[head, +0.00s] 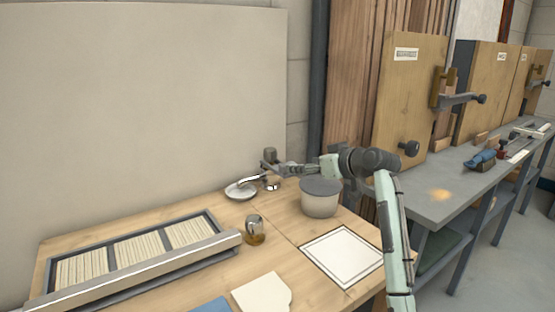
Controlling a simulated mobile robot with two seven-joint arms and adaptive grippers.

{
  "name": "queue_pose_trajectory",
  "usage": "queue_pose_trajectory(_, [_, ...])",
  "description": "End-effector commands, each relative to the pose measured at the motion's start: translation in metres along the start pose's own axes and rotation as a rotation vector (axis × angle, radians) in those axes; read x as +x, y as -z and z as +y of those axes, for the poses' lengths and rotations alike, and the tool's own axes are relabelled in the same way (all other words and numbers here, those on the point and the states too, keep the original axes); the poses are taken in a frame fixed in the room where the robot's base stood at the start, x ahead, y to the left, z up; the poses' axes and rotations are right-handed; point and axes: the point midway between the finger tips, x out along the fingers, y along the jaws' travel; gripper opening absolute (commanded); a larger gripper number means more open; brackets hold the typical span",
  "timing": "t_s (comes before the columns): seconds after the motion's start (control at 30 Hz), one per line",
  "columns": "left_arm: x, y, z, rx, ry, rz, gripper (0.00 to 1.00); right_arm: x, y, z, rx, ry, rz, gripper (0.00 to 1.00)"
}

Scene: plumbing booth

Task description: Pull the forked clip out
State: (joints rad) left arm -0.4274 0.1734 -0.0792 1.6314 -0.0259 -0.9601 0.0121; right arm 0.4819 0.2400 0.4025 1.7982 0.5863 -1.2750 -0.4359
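My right arm reaches in from the lower right, and its gripper (279,169) is at a small dark upright fitting (270,155) at the back of the wooden table. A thin white curved piece (252,180), possibly the forked clip, shows just below and left of the gripper, above a pale round dish (240,191). It is too small to tell whether the fingers touch it or are closed on anything. My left gripper is not in view.
A grey-lidded pot (320,197) stands under my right forearm. A small glass jar (255,230), a slatted tray (130,262) and a white square mat (342,256) occupy the wooden table (215,280). A grey bench (440,195) with wooden cabinets stands at right.

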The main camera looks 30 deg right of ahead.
Motion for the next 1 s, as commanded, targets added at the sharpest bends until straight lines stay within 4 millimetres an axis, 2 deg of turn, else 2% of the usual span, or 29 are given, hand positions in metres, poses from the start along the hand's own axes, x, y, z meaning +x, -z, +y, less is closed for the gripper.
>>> queue_pose_trajectory(0.17, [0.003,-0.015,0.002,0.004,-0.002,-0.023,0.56,0.019,0.001,-0.001,0.002,0.002,0.0,0.64])
queue_pose_trajectory(0.33, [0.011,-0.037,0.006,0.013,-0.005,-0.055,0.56,0.047,0.001,-0.001,0.003,0.003,-0.001,0.64])
queue_pose_trajectory(0.5, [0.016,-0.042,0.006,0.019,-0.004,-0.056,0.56,0.069,0.0,-0.001,0.002,0.002,-0.001,0.64])
queue_pose_trajectory(0.63, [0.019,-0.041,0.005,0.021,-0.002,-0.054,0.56,0.076,0.001,-0.001,0.0,0.001,0.0,0.64])
queue_pose_trajectory(0.87, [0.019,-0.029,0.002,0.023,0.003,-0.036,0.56,0.077,0.0,0.0,-0.001,0.0,0.0,0.64])
queue_pose_trajectory(0.9, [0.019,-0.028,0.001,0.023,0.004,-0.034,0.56,0.077,0.0,0.0,-0.001,0.0,0.0,0.63])
queue_pose_trajectory(1.0, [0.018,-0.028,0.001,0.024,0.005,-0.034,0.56,0.077,0.0,0.0,0.0,0.0,0.0,0.5])
